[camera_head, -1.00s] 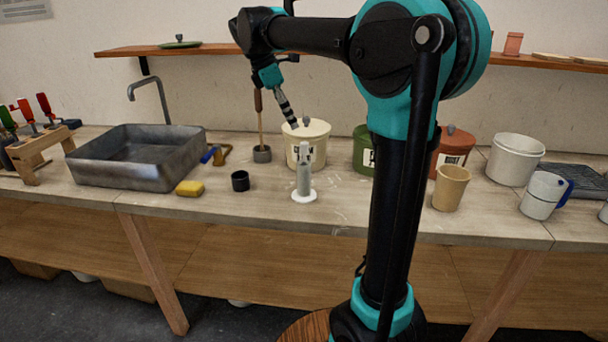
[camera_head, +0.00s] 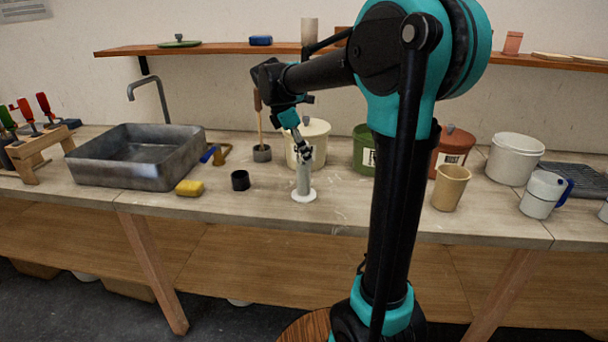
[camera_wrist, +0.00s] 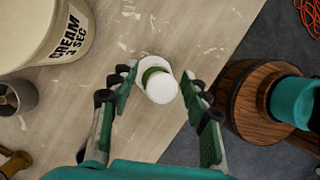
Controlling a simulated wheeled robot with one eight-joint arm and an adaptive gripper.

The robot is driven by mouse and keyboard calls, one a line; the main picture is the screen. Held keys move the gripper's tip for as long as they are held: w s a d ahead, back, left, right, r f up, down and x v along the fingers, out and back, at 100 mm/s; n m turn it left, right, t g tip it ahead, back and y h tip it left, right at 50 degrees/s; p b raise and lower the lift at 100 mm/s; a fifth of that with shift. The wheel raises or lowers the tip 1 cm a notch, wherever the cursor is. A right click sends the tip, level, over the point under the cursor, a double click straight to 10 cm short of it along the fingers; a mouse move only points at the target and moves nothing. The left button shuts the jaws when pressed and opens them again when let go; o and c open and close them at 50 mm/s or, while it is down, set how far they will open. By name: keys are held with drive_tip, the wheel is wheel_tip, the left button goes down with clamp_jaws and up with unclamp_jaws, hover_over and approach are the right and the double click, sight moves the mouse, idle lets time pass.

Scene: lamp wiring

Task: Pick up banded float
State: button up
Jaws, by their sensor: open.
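From above in the wrist view, the piece (camera_wrist: 160,87) shows a round white top, a grey-green part and the white base. My gripper (camera_head: 304,152) is tilted down at its top, which the fingers partly hide. In the wrist view my gripper (camera_wrist: 158,88) is open, with one finger on each side of the piece and gaps between.
A cream lidded tub (camera_head: 318,140) stands close behind. A black cup (camera_head: 240,180), a yellow sponge (camera_head: 190,188) and the sink (camera_head: 135,157) are to the left. A tan cup (camera_head: 451,187) stands to the right. The bench in front of the piece is clear.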

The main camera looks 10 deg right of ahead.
clamp_jaws()
idle(0.3)
drive_tip(key=shift+r, duration=0.1)
wheel_tip(320, 180, up, 20)
idle(0.9)
idle(0.4)
